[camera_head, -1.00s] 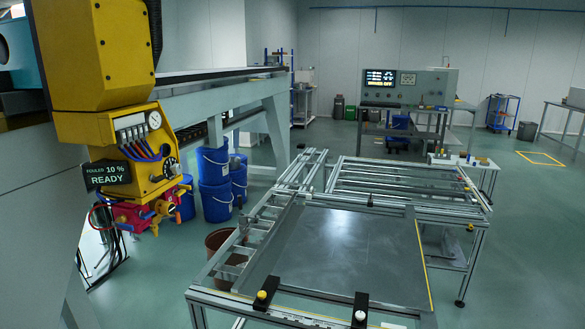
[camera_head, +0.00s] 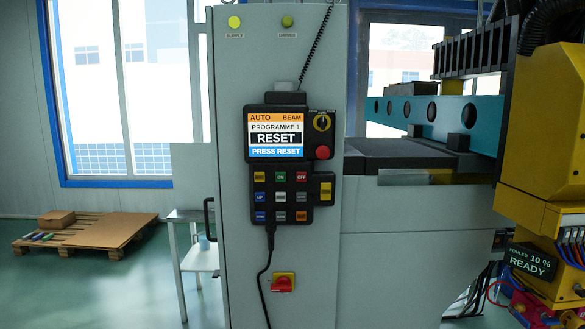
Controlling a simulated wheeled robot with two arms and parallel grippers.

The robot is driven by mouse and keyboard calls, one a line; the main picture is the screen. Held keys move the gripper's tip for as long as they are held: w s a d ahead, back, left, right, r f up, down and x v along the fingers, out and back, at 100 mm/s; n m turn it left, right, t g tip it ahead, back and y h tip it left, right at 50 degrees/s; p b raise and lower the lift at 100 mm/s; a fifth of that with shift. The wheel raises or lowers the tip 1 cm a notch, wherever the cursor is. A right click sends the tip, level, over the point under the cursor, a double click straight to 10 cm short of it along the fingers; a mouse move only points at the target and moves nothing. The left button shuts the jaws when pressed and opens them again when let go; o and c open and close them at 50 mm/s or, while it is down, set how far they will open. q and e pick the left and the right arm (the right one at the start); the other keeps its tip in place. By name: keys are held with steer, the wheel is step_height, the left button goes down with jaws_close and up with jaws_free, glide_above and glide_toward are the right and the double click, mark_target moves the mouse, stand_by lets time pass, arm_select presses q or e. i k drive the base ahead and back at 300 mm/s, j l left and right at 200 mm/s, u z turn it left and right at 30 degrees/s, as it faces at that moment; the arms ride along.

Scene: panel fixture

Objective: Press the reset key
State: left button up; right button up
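A black control pendant (camera_head: 255,200) hangs on the front of a grey cabinet, near the middle of the picture. Its screen (camera_head: 275,136) reads AUTO, BEAM, PROGRAMME 1, RESET and PRESS RESET. Below it is a keypad (camera_head: 280,214) with several keys: yellow, green and red ones on top, blue ones at the left, grey ones and an orange one lower. The key labels are too small to tell surely which one is reset. A separate yellow key block (camera_head: 326,190) sits at the keypad's right side. Neither of my grippers is in view.
A red stop button (camera_head: 322,153) and key switch (camera_head: 321,122) sit beside the screen. A red-yellow rotary switch (camera_head: 283,283) is lower on the grey cabinet (camera_head: 235,250). A dark cable hangs from the pendant. The yellow machine head (camera_head: 550,130) stands right; a pallet (camera_head: 85,232) lies left.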

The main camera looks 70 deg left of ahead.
mark_target(258, 177)
steer(key=u, duration=2.2)
steer(key=i+j+z, duration=0.25)
steer(key=i+j, duration=0.15)
steer(key=j, duration=0.25)
steer(key=i+j+z, duration=0.15)
steer(key=j, duration=0.2)
steer(key=i+j+z, duration=0.1)
steer(key=i+j, duration=0.15)
steer(key=j, duration=0.1)
